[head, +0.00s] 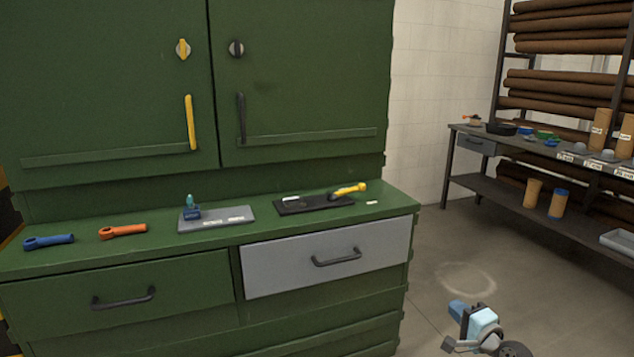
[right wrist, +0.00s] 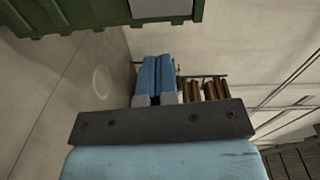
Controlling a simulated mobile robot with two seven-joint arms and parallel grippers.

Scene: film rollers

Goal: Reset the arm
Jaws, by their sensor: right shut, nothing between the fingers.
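My right arm shows at the bottom right of the head view, with its right gripper (head: 458,309) held in the air over the floor, to the right of the green cabinet (head: 60,200). In the right wrist view the two blue fingers of that right gripper (right wrist: 159,75) lie side by side, shut and empty. It touches nothing. My left arm and left gripper are not in view.
On the cabinet counter lie a blue tool (head: 48,242), an orange tool (head: 123,231), a grey plate (head: 235,217) and a black tray (head: 300,205) with a yellow-handled tool (head: 348,190). A shelf table (head: 540,150) stands right. Floor between is clear.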

